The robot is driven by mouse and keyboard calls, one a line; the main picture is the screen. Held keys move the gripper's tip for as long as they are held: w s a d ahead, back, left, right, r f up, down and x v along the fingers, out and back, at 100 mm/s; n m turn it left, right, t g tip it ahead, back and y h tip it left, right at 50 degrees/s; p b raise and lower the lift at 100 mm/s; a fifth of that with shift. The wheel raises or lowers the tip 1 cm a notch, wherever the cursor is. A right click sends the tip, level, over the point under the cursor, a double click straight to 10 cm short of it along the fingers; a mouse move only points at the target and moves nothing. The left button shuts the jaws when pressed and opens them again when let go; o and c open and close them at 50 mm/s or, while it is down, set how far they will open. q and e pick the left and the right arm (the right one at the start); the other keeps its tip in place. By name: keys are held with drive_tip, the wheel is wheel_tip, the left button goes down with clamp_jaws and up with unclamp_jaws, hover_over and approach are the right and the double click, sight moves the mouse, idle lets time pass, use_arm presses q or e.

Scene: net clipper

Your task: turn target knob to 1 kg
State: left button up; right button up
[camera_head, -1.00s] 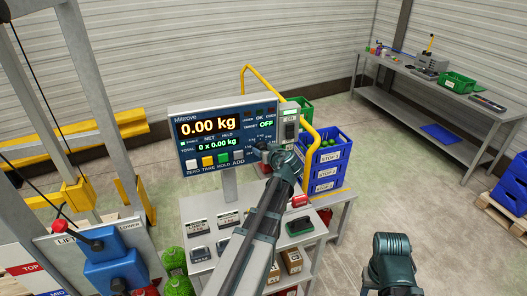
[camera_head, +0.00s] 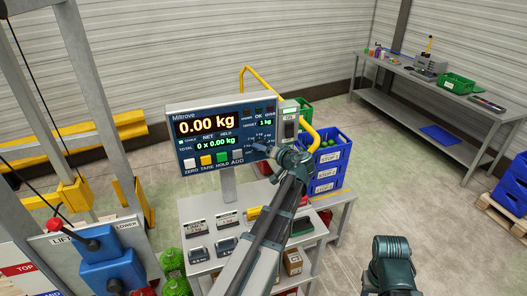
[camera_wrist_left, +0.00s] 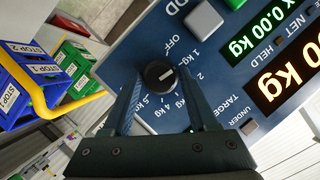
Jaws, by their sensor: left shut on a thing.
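The target knob (camera_wrist_left: 160,73) is round and black with a white pointer mark. In the left wrist view it sits on the blue scale panel, with OFF and kg labels around it. The pointer is tilted toward the upper right, on the side of the 1 kg label (camera_wrist_left: 198,56). My left gripper (camera_wrist_left: 159,76) is shut on the knob, one finger at each side. In the head view my left gripper (camera_head: 272,151) is at the panel's lower right and hides the knob. The scale display (camera_head: 222,130) reads 0.00 kg, and its TARGET field (camera_head: 266,123) reads 1 kg.
The weighing table (camera_head: 335,215) below the panel holds small devices. A lift control box (camera_head: 112,270) is at the left. Part of my right arm shows at the bottom right.

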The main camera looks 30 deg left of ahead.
idle(0.4)
use_arm(q)
drive_tip(key=o, duration=1.2)
drive_tip(key=shift+c, duration=0.2)
drive_tip(key=shift+d, duration=0.1)
drive_tip(key=p+v, duration=0.4)
drive_tip(key=v, duration=0.9)
drive_tip(key=shift+d, duration=0.3)
drive_tip(key=shift+s+r, duration=0.1)
drive_tip(key=shift+s, duration=0.1)
